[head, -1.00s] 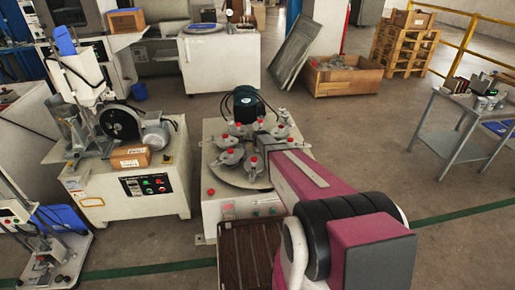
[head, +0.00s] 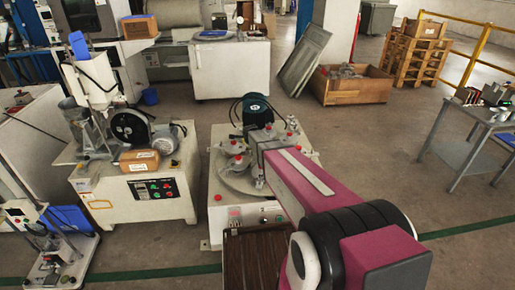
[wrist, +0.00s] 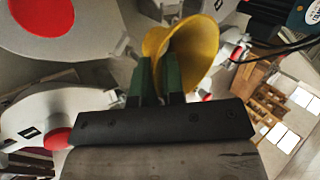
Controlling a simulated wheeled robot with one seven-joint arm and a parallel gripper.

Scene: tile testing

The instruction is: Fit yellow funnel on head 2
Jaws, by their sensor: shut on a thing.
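A yellow funnel (wrist: 196,50) is between the green fingers of my gripper (wrist: 159,68) in the wrist view, its wide mouth tilted to the right. My gripper is shut on it. In the head view my arm hides the gripper and funnel above the round plate (head: 230,182) of the testing machine. Several grey heads with red knobs stand around this plate, one of them at the left (head: 237,166). Large grey heads with red tops also show at the left of the wrist view (wrist: 40,112). I cannot tell which head is number 2.
A motor (head: 256,108) with a black cable stands behind the plate. To the left is a white bench machine (head: 150,205) with a wheel and a cardboard box (head: 139,160). A grey table (head: 470,140) stands at the right. The floor between is clear.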

